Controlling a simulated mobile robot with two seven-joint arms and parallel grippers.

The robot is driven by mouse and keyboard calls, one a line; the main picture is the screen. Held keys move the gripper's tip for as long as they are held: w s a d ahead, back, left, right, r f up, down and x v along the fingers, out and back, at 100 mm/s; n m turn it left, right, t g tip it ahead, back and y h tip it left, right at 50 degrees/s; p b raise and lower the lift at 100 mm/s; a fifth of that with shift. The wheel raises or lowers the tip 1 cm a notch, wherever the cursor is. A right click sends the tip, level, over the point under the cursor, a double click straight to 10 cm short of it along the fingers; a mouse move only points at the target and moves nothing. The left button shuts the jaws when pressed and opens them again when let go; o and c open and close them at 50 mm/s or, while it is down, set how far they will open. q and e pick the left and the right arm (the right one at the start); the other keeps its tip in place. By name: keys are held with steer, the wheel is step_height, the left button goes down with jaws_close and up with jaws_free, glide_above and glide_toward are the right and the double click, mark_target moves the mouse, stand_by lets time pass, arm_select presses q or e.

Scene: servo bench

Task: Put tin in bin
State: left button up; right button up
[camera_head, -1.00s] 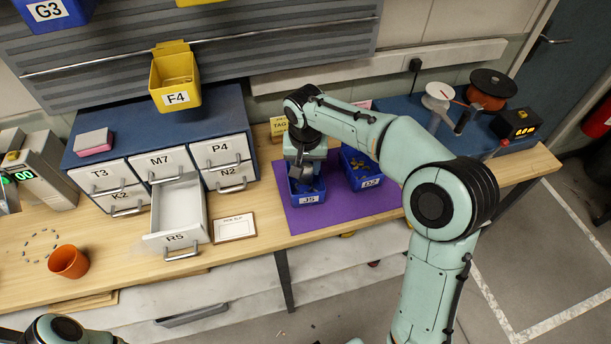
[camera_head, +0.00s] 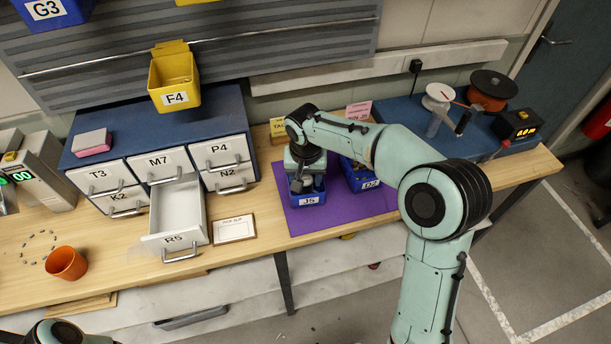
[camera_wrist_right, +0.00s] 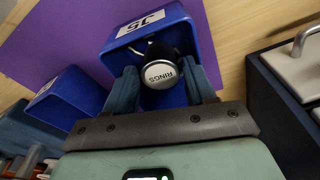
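The tin (camera_wrist_right: 162,72), a small round can with a silver lid marked RINGS, sits between the fingers of my right gripper (camera_wrist_right: 161,78) in the right wrist view. Both fingers appear to touch its sides. My right gripper (camera_head: 304,184) points down at the blue bin J5 (camera_head: 308,201), with the tin over or inside the bin's opening. The bin also shows in the right wrist view (camera_wrist_right: 113,42). How deep the tin sits is hidden. My left gripper is out of view.
Blue bin D2 (camera_head: 352,181) stands right beside J5 on the purple mat (camera_head: 350,214). An open drawer R5 (camera_head: 172,241) juts out at left, near a framed card (camera_head: 234,228).

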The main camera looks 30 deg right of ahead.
mark_target(305, 185)
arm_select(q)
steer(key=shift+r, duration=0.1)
arm_select(e)
steer(key=shift+r, duration=0.15)
steer(key=shift+r, duration=0.35)
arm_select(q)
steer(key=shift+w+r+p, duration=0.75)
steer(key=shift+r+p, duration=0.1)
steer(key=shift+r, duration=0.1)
arm_select(e)
step_height(305, 185, up, 11)
steer(key=s, duration=0.1)
steer(key=shift+s+a+r, duration=0.15)
steer(key=shift+a+r, duration=0.05)
steer(key=shift+a, duration=0.2)
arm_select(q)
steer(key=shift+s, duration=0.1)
arm_select(e)
steer(key=shift+f, duration=0.1)
